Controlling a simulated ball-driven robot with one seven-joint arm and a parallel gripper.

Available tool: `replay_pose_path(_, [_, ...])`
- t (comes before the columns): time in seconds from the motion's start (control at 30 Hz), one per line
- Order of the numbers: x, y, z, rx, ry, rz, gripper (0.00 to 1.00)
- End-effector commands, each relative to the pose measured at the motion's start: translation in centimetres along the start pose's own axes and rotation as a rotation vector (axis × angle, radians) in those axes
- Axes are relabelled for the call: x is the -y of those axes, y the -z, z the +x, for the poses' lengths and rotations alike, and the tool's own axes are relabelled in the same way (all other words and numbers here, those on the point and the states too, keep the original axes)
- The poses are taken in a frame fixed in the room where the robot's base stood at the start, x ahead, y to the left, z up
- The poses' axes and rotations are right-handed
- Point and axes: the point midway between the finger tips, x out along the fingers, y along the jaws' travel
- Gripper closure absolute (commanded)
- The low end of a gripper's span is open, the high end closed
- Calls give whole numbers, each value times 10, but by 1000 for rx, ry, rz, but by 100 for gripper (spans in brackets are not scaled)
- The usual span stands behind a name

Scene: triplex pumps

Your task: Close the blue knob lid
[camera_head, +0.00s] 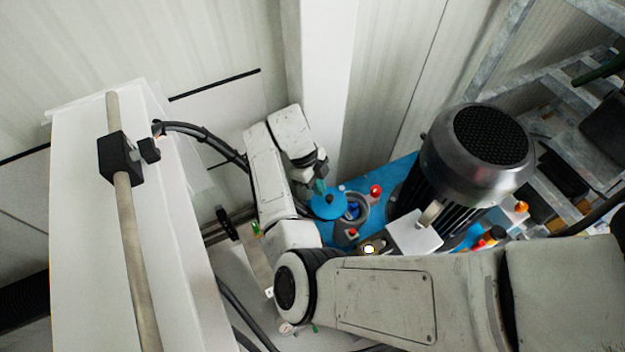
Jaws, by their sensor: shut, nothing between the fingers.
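The blue knob lid (328,204) is a round blue cap, seen in the head view near the middle of the picture. It stands beside a round grey opening (362,204) with blue inside, and the opening is uncovered. My gripper (320,187) is at the end of my arm, just above the upper left edge of the lid. It is shut with nothing held. The fingertips are small and partly hidden, so I cannot tell whether they touch the lid.
A large dark motor (478,155) stands right of the opening on a blue base (401,170). A red knob (375,191) sits close to the opening. A white cabinet (85,240) with a pipe is at left, and a white post (328,80) rises behind.

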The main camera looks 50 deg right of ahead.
Motion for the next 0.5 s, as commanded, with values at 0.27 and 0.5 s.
replay_pose_path(0.27, [0,0,0,0,0,-1,100])
replay_pose_path(0.5, [-1,3,0,-2,15,-37,100])
